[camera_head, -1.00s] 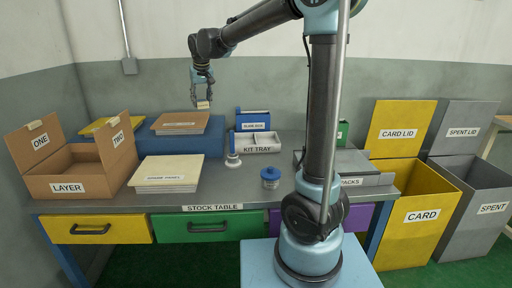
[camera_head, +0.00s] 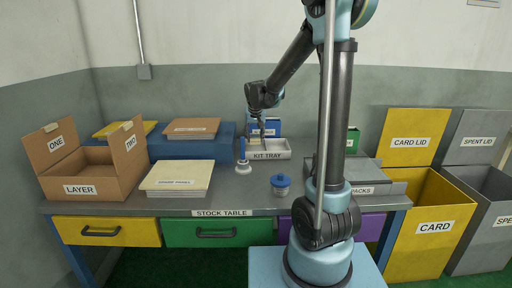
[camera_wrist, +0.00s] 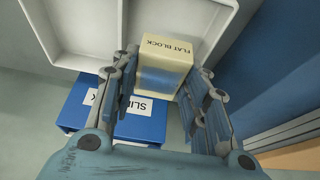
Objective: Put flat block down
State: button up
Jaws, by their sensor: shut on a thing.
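The flat block (camera_wrist: 178,48) is a cream block with a "FLAT BLOCK" label, held between the two fingers of my gripper (camera_wrist: 165,78) in the wrist view. In the head view my gripper (camera_head: 261,123) points down at the back left of the white kit tray (camera_head: 285,155), and the block (camera_head: 254,139) is small and partly hidden there. In the wrist view the block overlaps the tray (camera_wrist: 75,62). I cannot tell whether it touches the tray floor.
A blue labelled box (camera_head: 272,126) stands directly behind the tray. A white and blue upright tool (camera_head: 243,160) stands at front left, and a blue-lidded jar (camera_head: 280,184) in front. A blue platform (camera_head: 185,148) with a brown panel stack (camera_head: 192,128) is to the left.

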jog(key=shift+f, duration=2.35)
jog(key=o, duration=0.8)
jog(key=shift+a, duration=0.1)
jog(key=v, duration=1.2)
jog(key=shift+s, duration=0.1)
